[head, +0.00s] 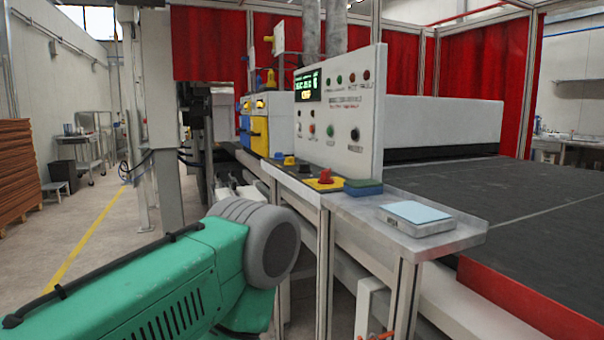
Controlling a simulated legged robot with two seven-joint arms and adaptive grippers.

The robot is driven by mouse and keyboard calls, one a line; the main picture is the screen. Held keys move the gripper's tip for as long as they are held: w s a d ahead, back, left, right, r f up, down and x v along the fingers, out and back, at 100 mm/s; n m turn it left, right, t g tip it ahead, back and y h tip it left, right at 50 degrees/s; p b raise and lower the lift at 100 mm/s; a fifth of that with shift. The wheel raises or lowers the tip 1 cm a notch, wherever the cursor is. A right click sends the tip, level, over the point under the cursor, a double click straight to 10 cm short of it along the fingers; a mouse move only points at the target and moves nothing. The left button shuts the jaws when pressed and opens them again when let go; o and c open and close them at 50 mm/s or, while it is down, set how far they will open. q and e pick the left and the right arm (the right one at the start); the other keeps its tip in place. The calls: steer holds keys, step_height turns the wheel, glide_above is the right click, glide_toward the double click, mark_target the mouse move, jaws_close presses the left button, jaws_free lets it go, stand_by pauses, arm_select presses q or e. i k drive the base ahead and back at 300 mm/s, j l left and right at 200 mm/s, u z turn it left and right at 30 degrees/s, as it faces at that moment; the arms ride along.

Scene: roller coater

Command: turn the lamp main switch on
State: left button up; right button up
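The white control panel (340,110) stands upright on the machine's side in the middle of the head view. Neither my left nor my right gripper is in view.
A metal ledge (440,238) below the panel bears a blue-topped box (417,214) and a green-blue block (363,187). A wide dark conveyor (500,190) lies right. Yellow and blue units (259,133) stand behind the panel. Open floor (110,240) with a yellow line lies left.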

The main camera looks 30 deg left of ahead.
mark_target(326, 179)
steer(key=j+z, duration=0.1)
steer(key=z, duration=0.45)
steer(key=j+z, duration=0.35)
steer(key=j, duration=0.25)
steer(key=j+z, duration=0.35)
steer(key=j, duration=0.25)
steer(key=k+j+z, duration=0.15)
steer(key=j+z, duration=0.25)
steer(key=j, duration=0.15)
